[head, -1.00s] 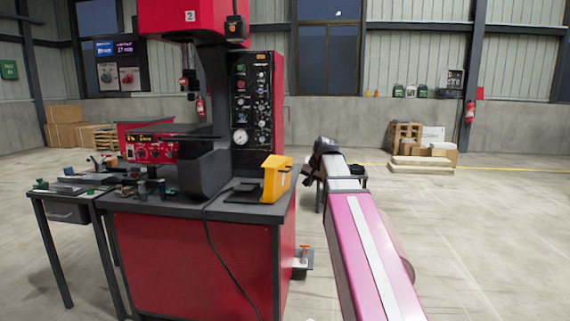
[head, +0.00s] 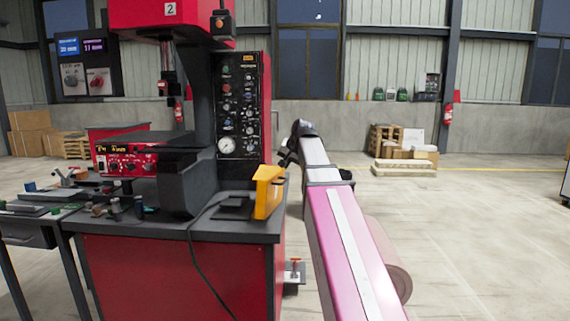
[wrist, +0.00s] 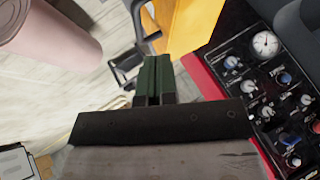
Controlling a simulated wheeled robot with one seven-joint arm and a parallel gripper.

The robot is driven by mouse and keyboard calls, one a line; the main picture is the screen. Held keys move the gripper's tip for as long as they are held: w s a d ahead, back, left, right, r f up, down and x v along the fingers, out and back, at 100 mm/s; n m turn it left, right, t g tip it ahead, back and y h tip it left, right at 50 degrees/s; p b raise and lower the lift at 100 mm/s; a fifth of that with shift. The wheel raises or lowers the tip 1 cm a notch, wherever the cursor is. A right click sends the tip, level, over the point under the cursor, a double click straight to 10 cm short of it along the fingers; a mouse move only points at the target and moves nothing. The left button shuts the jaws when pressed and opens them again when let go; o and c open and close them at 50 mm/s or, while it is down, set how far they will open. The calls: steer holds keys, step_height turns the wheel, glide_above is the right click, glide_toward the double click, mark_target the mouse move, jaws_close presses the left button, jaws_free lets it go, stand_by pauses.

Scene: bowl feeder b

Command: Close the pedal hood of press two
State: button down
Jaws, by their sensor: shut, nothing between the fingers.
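Press two (head: 170,14) is the red machine with a "2" on its head, on the left of the head view. The yellow pedal hood (head: 267,192) stands raised and tilted at the right end of its dark bench top, beside the black pedal base (head: 234,207). The yellow hood also shows at the top of the wrist view (wrist: 193,25). My gripper (wrist: 154,62) has its green fingers shut and empty, close below the hood in that picture; contact cannot be told. In the head view my gripper is mostly hidden at the far end of my arm, right of the hood.
A control panel (head: 243,105) with a gauge rises behind the pedal; it also fills the right of the wrist view (wrist: 275,95). A black cable (head: 193,250) hangs down the bench front. A pink cylinder (head: 389,262) stands right of the bench. Floor on the right is open.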

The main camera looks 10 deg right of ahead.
mark_target(275, 176)
steer(key=x, duration=0.7)
steer(key=shift+w+f, duration=0.15)
steer(key=shift+f, duration=0.05)
steer(key=shift+a+r, duration=0.1)
steer(key=shift+a, duration=0.05)
steer(key=shift+w+a+r, duration=0.15)
steer(key=shift+a+r, duration=0.15)
steer(key=shift+a, duration=0.15)
steer(key=w+a+n+g+h, duration=0.1)
steer(key=a+h, duration=0.3)
steer(key=a, duration=0.5)
steer(key=w+a+r+n+g+h, duration=0.1)
steer(key=w+a+h, duration=0.2)
steer(key=a, duration=0.6)
steer(key=shift+w+a+h, duration=0.35)
steer(key=shift+w+h, duration=0.05)
steer(key=shift+w, duration=0.1)
